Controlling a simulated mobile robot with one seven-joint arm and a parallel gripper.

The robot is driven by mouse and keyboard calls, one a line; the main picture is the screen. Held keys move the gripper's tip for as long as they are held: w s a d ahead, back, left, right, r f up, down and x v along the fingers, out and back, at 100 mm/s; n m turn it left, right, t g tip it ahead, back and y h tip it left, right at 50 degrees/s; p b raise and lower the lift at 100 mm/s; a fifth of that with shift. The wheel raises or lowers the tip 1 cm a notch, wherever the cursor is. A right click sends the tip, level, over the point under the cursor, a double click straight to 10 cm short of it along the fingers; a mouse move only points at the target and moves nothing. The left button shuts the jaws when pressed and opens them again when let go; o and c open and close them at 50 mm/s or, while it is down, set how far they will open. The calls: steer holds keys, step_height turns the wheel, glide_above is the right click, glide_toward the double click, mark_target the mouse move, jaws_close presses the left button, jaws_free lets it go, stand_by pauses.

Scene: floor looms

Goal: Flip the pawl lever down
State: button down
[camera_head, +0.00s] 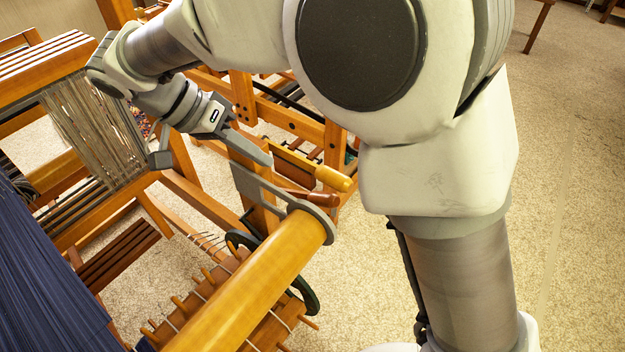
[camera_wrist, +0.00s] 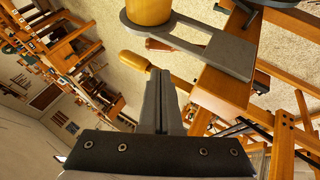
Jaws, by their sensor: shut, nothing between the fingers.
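A lever with a rounded yellow wooden handle (camera_head: 333,179) sticks out to the right beside the loom's beam end. I take it for the pawl lever. A shorter red-brown handle (camera_head: 318,198) lies just below it. My gripper (camera_head: 267,159) is shut and empty, its tips near the inner end of the yellow-handled lever; I cannot tell whether they touch it. In the wrist view the shut fingers (camera_wrist: 162,74) stand just right of the yellow handle (camera_wrist: 136,61) and hide part of its shaft. The red-brown handle (camera_wrist: 158,45) shows beyond them.
A thick wooden beam (camera_head: 255,275) ends at a grey metal plate (camera_head: 262,188) close below my gripper. A wooden post (camera_wrist: 222,88) stands beside the plate. Dark blue warp threads (camera_head: 45,265) fill the lower left. Open carpet (camera_head: 565,200) lies to the right.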

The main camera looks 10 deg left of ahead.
mark_target(319, 201)
steer(key=b+x, duration=0.2)
steer(key=x, duration=1.2)
steer(key=shift+d, duration=0.1)
steer(key=shift+b, duration=0.45)
steer(key=shift+d+f+y+b, duration=0.25)
steer(key=shift+f+y+b, duration=0.2)
steer(key=shift+b, duration=0.45)
steer(key=b, duration=0.1)
steer(key=f+y+b, duration=0.1)
steer(key=b, duration=0.1)
steer(key=shift+s+d+m+t+y, duration=0.2)
steer(key=shift+d+m+t+y, duration=0.1)
steer(key=shift+d+t, duration=0.1)
steer(key=shift+r, duration=0.2)
